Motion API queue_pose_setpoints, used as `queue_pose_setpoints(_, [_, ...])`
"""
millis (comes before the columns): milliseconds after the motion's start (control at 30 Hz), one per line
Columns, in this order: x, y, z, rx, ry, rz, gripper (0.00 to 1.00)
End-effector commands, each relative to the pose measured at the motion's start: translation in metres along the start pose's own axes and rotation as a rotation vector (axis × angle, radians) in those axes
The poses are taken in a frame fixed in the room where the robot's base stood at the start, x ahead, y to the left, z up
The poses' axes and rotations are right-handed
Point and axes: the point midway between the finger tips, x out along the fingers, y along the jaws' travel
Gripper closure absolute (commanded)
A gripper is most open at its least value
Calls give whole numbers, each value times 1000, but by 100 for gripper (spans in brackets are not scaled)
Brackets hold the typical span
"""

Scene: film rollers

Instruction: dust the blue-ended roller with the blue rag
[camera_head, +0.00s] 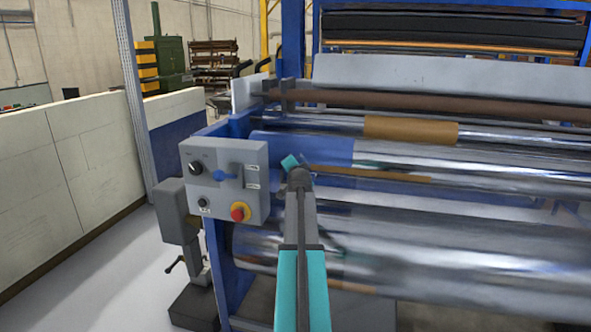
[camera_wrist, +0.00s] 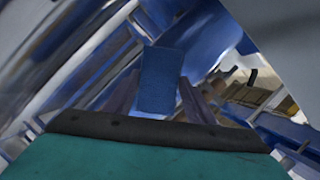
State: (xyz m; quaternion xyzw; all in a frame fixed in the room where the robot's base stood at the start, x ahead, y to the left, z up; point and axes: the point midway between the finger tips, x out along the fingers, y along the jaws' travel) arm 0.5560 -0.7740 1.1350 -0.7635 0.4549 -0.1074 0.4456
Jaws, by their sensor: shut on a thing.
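The blue-ended roller (camera_head: 320,150) is a shiny metal cylinder with a blue left end, running across the machine to the right in the head view. The blue rag (camera_wrist: 160,72) shows as a flat dark-blue rectangle in the wrist view. My gripper (camera_wrist: 160,98) is shut on it, with one finger at each side. In the head view my gripper (camera_head: 291,162) is small, in front of the roller's blue end; the rag is hidden there. I cannot tell whether the rag touches the roller.
A grey control box (camera_head: 223,180) with a red-and-yellow button stands just left of my arm. A roller with a brown band (camera_head: 410,131) lies behind, and a large metal roller (camera_head: 430,260) lies below. A pale low wall (camera_head: 70,160) bounds the left; floor between is clear.

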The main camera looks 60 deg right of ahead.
Motion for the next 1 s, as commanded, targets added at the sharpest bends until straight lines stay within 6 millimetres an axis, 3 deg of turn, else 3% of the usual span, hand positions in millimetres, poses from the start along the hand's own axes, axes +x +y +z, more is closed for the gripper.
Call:
queue_pose_setpoints(600, [-26,0,11,1,0,-1,68])
queue_pose_setpoints(1000, [-28,0,11,0,0,0,68])
